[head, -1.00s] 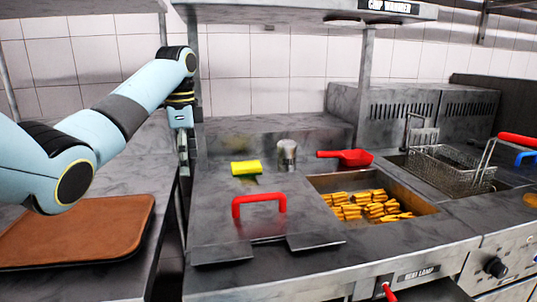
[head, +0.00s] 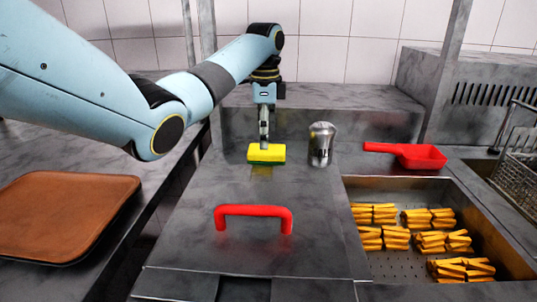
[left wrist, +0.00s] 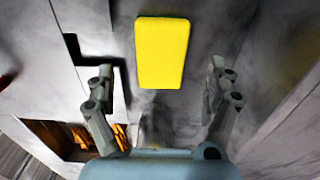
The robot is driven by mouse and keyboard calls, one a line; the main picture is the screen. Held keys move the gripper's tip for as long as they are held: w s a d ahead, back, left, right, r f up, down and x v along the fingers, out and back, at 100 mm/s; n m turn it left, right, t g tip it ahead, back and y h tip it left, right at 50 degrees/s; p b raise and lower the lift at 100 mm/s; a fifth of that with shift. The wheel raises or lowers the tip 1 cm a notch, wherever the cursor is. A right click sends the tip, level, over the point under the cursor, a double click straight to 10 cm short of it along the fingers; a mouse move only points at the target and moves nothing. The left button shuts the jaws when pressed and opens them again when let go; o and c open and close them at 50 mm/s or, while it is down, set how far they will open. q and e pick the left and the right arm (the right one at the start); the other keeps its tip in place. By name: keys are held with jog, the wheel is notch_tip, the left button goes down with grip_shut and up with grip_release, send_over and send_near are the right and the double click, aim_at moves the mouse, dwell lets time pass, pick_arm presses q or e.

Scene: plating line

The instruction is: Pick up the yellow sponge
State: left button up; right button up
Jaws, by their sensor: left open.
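The yellow sponge (head: 267,153) with a green underside lies on the grey metal lid, near its back edge. My left gripper (head: 264,143) points down just over and behind the sponge in the head view. In the left wrist view, the sponge (left wrist: 162,52) lies ahead of the open fingers of my left gripper (left wrist: 161,88), roughly centred between them. The fingers are spread wide and nothing is between them. Whether the fingertips are level with the sponge's height I cannot tell. My right gripper is not in view.
A metal shaker (head: 321,144) stands just right of the sponge. A red scoop (head: 411,154) lies farther right. A red handle (head: 253,212) rises from the lid in front. A fry bin (head: 385,254) is at right, a brown tray (head: 66,215) at left.

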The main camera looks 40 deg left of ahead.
pick_arm(q)
notch_tip(320, 180, down, 5)
jog(key=shift+w+d+f, duration=0.1)
jog(key=shift+w, duration=0.05)
jog(key=c, duration=1.1)
jog(key=shift+r, duration=0.2)
jog(key=shift+c, duration=0.2)
notch_tip(320, 180, up, 10)
jog(key=shift+f, duration=0.1)
